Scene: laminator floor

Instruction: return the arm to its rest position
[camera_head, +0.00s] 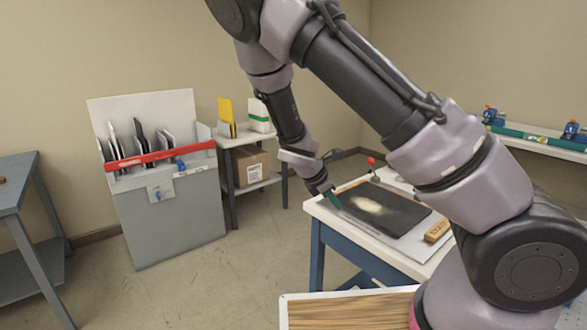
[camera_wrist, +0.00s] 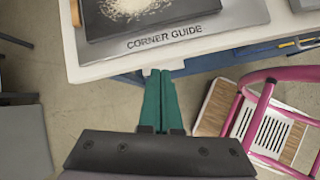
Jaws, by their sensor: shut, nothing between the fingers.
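My arm reaches across the head view from the upper middle to the lower right. My gripper (camera_head: 333,200) is at the near left edge of the white-topped table (camera_head: 320,212). In the wrist view my gripper (camera_wrist: 160,75) shows its green fingers together, with nothing between them. The fingertips appear at the edge of the table, below the words "CORNER GUIDE"; whether they touch it I cannot tell. The dark board (camera_head: 395,215) with a pale granular patch lies on the table and also shows in the wrist view (camera_wrist: 185,12).
A grey bin (camera_head: 175,225) with upright sheets and a red bar stands left. A small shelf table (camera_head: 255,183) holds a cardboard box (camera_head: 250,167). A pink-framed step (camera_wrist: 262,110) stands below the table. A wall shelf (camera_head: 545,147) is at right. Floor between is open.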

